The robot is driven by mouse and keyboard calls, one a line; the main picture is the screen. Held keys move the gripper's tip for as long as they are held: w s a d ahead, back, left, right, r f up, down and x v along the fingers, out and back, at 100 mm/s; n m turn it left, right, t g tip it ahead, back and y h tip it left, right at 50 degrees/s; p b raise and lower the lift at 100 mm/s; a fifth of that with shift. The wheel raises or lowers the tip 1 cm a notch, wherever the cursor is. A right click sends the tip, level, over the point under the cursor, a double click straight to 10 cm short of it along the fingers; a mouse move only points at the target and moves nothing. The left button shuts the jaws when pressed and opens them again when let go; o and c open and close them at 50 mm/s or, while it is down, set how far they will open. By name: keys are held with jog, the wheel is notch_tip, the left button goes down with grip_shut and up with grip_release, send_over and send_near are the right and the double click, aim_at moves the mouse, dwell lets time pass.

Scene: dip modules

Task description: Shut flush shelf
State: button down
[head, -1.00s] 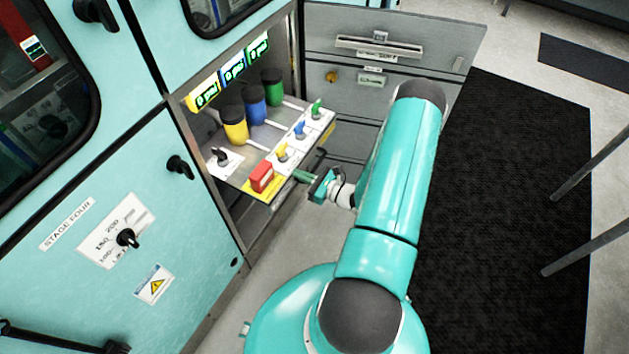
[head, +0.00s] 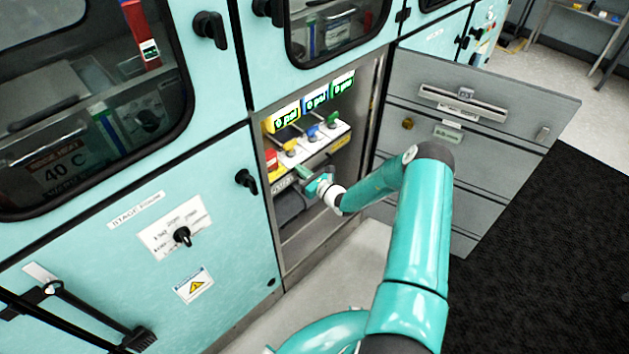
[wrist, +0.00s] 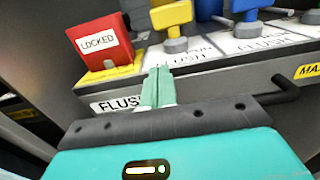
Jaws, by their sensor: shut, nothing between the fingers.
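The flush shelf (head: 322,149) sits inside the open cabinet bay and sticks out little, its front close to the cabinet face. Its top carries a red block marked LOCKED (wrist: 100,45) and yellow, blue and green valve handles. Its front face, with a partly covered label starting FLUS (wrist: 115,104) and a dark bar handle (wrist: 283,88), shows in the wrist view. My gripper (head: 304,172) is shut and empty, its fingertips (wrist: 157,85) at the shelf's front edge beside the label. I cannot tell whether they touch it.
The grey cabinet door (head: 480,130) stands open to the right of the bay. Teal cabinet panels with a black latch (head: 246,181) lie to the left. Pressure displays (head: 315,98) glow above the shelf. Open floor and a black mat (head: 560,240) lie in front and to the right.

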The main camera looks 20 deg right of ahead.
jog(key=x, duration=0.2)
jog(key=shift+w+a+r, duration=0.1)
jog(key=shift+w+r, duration=0.05)
jog(key=shift+w, duration=0.15)
